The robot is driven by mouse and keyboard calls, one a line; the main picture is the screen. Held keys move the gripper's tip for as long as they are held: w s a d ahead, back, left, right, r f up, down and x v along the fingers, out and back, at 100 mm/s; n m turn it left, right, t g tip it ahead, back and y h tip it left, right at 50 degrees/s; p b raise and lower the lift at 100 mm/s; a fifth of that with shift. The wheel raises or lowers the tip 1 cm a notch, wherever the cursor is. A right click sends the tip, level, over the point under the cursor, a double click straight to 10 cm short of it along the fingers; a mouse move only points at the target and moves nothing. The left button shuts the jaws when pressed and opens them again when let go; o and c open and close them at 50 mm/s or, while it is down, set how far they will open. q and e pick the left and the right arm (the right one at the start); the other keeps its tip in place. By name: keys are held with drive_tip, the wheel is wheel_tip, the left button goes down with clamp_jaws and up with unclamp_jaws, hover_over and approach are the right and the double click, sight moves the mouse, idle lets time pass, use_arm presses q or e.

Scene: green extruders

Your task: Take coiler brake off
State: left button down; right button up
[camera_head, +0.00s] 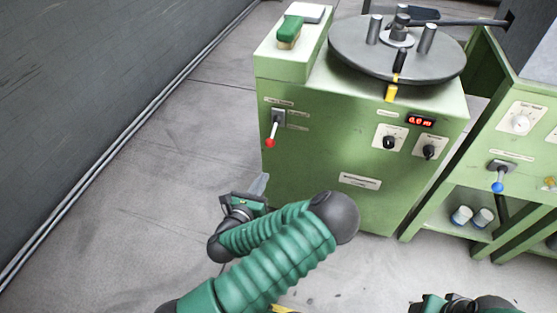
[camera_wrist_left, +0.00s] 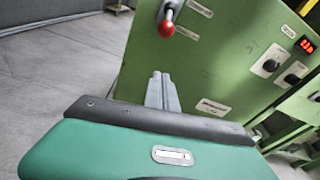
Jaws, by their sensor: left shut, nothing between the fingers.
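The lever with a red ball knob (camera_head: 271,136) sits on the upper left of the green coiler cabinet's front (camera_head: 310,150). The lever points down and a little left. In the left wrist view the red knob (camera_wrist_left: 167,29) shows at the top. My left gripper (camera_head: 261,184) is shut and empty, below and slightly left of the knob, apart from it. Its closed fingers (camera_wrist_left: 163,90) point toward the cabinet in the wrist view, below the knob. Part of my right arm shows at the bottom right corner of the head view; its fingers are hidden.
A grey round plate (camera_head: 360,55) with upright pegs tops the cabinet. A green-handled brush (camera_head: 289,32) lies on the left ledge. Dials and a red display (camera_head: 421,121) are at right. Another green machine has a blue-knobbed lever (camera_head: 498,186). The floor at left is clear.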

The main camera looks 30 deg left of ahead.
sight(273, 133)
use_arm(q)
drive_tip(key=f+b+x, duration=0.1)
drive_tip(key=b+x, duration=0.3)
drive_tip(key=x, duration=0.6)
drive_tip(key=r, duration=0.3)
drive_tip(key=s+r, duration=0.1)
drive_tip(key=shift+a+r+b, duration=0.3)
drive_tip(key=shift+a+r, duration=0.1)
use_arm(e)
drive_tip(key=x, duration=0.2)
drive_tip(key=s+x, duration=0.1)
drive_tip(key=x, duration=0.1)
drive_tip(key=shift+a+f, duration=0.2)
drive_tip(key=shift+f, duration=0.05)
